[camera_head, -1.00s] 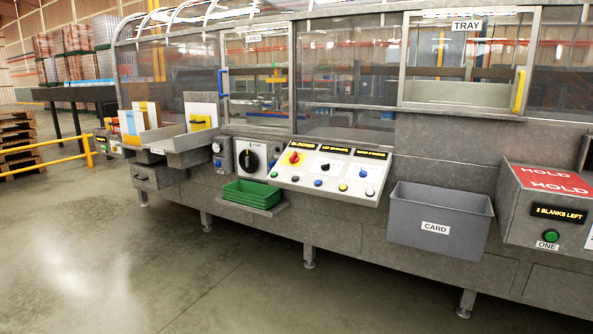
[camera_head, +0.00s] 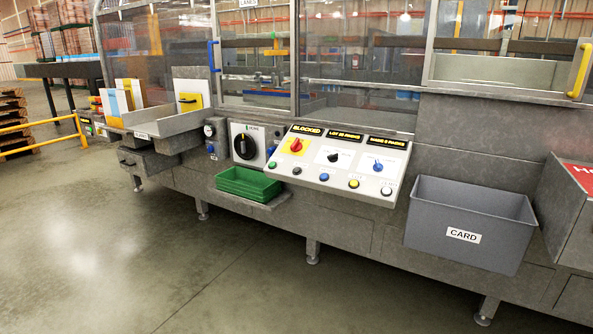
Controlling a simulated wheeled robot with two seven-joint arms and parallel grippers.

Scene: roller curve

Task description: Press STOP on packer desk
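The packer desk (camera_head: 313,173) is a sloped light panel on the front of the grey machine, near the middle of the head view. At its upper left is a red knob on a yellow plate (camera_head: 296,145), below a display reading BLOCKED. To its right are a black selector (camera_head: 333,157) and a blue knob (camera_head: 378,166). Along the lower edge are several small buttons: green (camera_head: 272,165), black, blue (camera_head: 324,177), yellow (camera_head: 354,184) and white. No STOP label is readable. Neither of my grippers is in view.
A green tray (camera_head: 225,188) sits left of the desk, below a black rotary switch (camera_head: 245,146). A grey CARD bin (camera_head: 430,242) sticks out at the right. The floor (camera_head: 95,240) in front is clear. A yellow rail (camera_head: 40,124) stands at the far left.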

